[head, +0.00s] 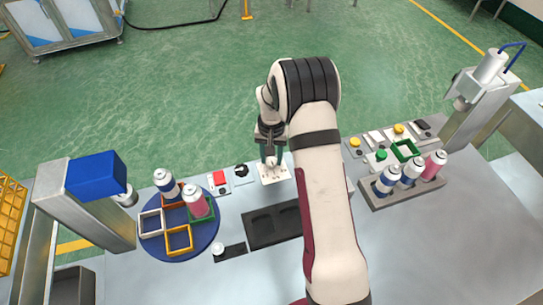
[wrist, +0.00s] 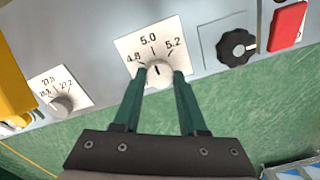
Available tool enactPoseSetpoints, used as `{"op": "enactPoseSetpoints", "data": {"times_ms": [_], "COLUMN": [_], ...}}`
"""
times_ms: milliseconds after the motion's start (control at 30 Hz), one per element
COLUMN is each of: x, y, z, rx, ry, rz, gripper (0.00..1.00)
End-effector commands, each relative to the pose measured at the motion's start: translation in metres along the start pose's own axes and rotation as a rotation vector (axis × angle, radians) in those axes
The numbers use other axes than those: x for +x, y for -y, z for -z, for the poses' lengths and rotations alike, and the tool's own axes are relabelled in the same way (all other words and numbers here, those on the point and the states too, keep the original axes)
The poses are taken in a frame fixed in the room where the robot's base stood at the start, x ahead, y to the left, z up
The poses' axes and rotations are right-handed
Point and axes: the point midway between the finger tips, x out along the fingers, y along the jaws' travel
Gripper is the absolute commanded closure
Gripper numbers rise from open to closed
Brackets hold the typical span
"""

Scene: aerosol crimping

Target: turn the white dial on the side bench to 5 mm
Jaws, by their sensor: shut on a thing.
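The white dial (wrist: 158,71) sits on a white scale plate (wrist: 128,48) printed 4.8, 5.0 and 5.2. Its dark pointer line points roughly toward the 5.0 mark; the exact reading is hard to tell. My gripper (wrist: 159,78) has its two green fingers on either side of the dial knob, shut on it. In the head view my gripper (head: 270,160) reaches down onto the scale plate (head: 274,175) at the bench's far edge, and the fingers largely hide the knob there.
In the head view, a blue turntable (head: 183,250) with cans stands left, a can rack (head: 407,194) right.

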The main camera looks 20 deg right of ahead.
Motion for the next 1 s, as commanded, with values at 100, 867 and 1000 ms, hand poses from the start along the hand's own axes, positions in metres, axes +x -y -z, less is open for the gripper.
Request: {"op": "enactPoseSetpoints", "data": {"times_ms": [100,867,1000], "x": [0.000,0.000,-0.012], "y": [0.000,0.000,0.000], "z": [0.000,0.000,0.001], "rx": [0.008,0.008,0.009], "ry": [-0.001,0.000,-0.002], "rz": [0.000,0.000,0.001], "gripper": [1.00,0.29,0.29]}}
